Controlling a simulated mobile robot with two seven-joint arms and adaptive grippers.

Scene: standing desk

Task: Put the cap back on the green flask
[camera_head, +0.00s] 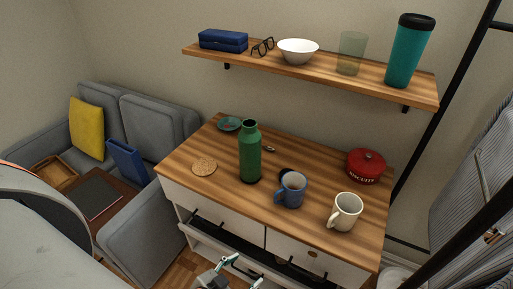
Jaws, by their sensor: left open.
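The green flask (250,155) stands upright on the wooden desk top (225,195), left of the blue mug. Its top is green, and no separate cap can be made out on it. A dark round piece (286,173) lies just behind the blue mug and is partly hidden by it; I cannot tell whether it is the cap. My left gripper (243,271) is at the bottom edge of the view, low in front of the desk, open and apart from the flask. My right gripper is not in view.
A blue mug (292,190), a cream mug (345,211) and a red biscuit tin (365,166) stand to the right. A cork coaster (204,167) and a teal dish (229,124) are left. A wall shelf (300,70) with a teal tumbler (409,52) overhangs the back.

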